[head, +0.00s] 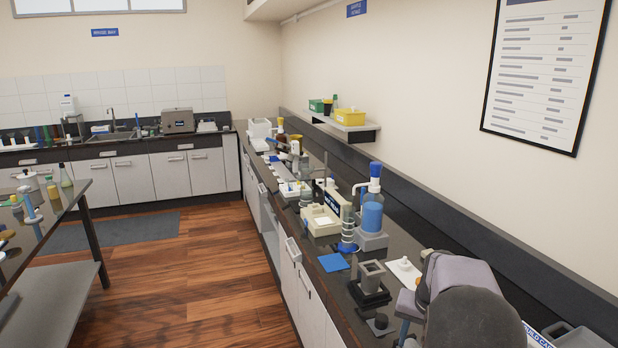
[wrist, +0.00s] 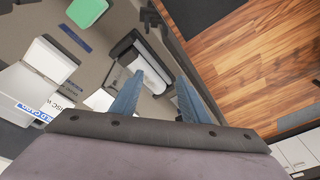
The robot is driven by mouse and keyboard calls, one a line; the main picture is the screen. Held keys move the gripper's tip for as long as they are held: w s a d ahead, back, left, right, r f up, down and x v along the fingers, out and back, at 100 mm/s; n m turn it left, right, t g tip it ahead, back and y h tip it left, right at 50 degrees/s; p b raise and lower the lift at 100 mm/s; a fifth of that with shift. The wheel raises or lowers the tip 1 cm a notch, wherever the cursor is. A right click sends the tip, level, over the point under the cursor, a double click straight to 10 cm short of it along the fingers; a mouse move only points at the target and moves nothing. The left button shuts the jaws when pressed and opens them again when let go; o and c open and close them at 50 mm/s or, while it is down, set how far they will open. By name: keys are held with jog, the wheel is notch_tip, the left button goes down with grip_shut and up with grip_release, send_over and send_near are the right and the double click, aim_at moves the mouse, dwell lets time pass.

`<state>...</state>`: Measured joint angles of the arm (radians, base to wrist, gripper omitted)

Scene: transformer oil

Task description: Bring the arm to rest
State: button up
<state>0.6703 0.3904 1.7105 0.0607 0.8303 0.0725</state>
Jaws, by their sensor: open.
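My gripper shows in the wrist view (wrist: 158,95), with its two blue fingers apart and nothing between them. A grey block-like holder with a square opening (wrist: 133,58) lies beyond the fingers, over the dark counter. In the head view my arm is at the lower right, above the near end of the counter (head: 330,262), and a bit of blue finger (head: 405,328) shows beside it. The fingertips are mostly hidden there by the arm. The grey square holder (head: 372,275) stands on a black base just left of the arm.
A bottle of blue liquid (head: 372,212), a beige instrument (head: 322,220) and a blue square pad (head: 333,262) stand farther along the counter. A white card (head: 405,271) lies close to my arm. The wall is on the right; the wood floor (head: 180,290) at left is open.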

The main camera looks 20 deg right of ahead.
jog(key=s+a+f+n+g, duration=0.1)
jog(key=s+a+n, duration=0.1)
jog(key=a, duration=0.7)
jog(key=s+a+f+n, duration=0.1)
jog(key=s+a+n, duration=0.15)
jog(key=a, duration=0.65)
jog(key=s+a+f+n+g+y, duration=0.1)
jog(key=s+a+f+n, duration=0.2)
jog(key=s+a, duration=0.7)
jog(key=shift+s+a+n, duration=0.35)
jog(key=shift+s+n, duration=0.4)
jog(key=shift+s, duration=0.05)
notch_tip(320, 180, down, 14)
jog(key=b, duration=1.4)
